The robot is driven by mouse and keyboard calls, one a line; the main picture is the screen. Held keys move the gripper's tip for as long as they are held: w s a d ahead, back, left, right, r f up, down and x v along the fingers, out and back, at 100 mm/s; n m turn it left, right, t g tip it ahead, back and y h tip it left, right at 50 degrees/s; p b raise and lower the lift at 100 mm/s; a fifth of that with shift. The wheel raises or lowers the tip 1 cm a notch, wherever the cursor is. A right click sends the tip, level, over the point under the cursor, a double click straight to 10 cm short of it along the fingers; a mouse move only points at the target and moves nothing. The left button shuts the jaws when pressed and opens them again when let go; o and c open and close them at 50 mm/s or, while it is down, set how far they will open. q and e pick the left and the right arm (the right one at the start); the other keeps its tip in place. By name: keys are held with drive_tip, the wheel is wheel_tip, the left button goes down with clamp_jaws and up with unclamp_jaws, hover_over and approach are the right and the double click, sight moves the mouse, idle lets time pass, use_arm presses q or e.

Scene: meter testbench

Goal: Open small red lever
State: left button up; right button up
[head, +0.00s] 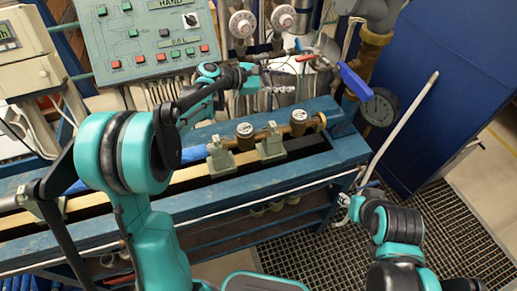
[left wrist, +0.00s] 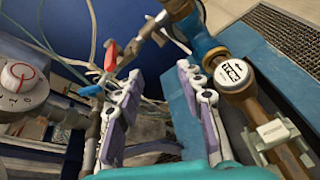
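The small red lever (head: 305,58) sits on thin pipework behind the bench, left of a large blue lever (head: 355,80). In the left wrist view the red lever (left wrist: 110,56) stands upright, beyond and left of my left fingertips. My left gripper (head: 262,74) points toward it from the left, apart from it. In the left wrist view my left gripper (left wrist: 160,72) is open, its two pale purple-grey fingers spread with nothing held. My right gripper (head: 346,206) is low at the right, beside the bench end and far from the lever; its fingers are too small to read.
Brass water meters (head: 245,131) sit on the blue bench (head: 350,150) below my left gripper. Round white dials (head: 283,17) and a control panel (head: 140,35) stand behind. A pressure gauge (head: 380,107) hangs at right. A small blue handle (left wrist: 90,90) is near the red lever.

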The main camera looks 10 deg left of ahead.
use_arm(q)
drive_tip(key=s+f+m+y, duration=0.1)
drive_tip(key=s, duration=0.1)
drive_tip(key=s+f+m+y+b, duration=0.1)
drive_tip(key=s+m, duration=0.1)
drive_tip(key=s, duration=0.1)
drive_tip(key=s+f+m+y+b, duration=0.1)
drive_tip(key=s, duration=0.2)
drive_tip(key=shift+s+a+f+m+g, duration=0.2)
drive_tip(key=shift+f+m+g, duration=0.05)
drive_tip(key=shift+m+g, duration=0.05)
drive_tip(key=s+a+f+m+y+b, duration=0.1)
drive_tip(key=s+f+m+y+b, duration=0.1)
drive_tip(key=s, duration=0.3)
drive_tip(key=s+a+f+m+y+b, duration=0.1)
drive_tip(key=s+a+f+m+y, duration=0.1)
drive_tip(key=s+f+m, duration=0.2)
drive_tip(key=shift+s+a+b, duration=0.3)
drive_tip(key=shift+s+b, duration=0.1)
drive_tip(key=shift+s, duration=0.85)
use_arm(e)
wheel_tip(320, 180, down, 6)
use_arm(q)
drive_tip(key=shift+w, duration=0.1)
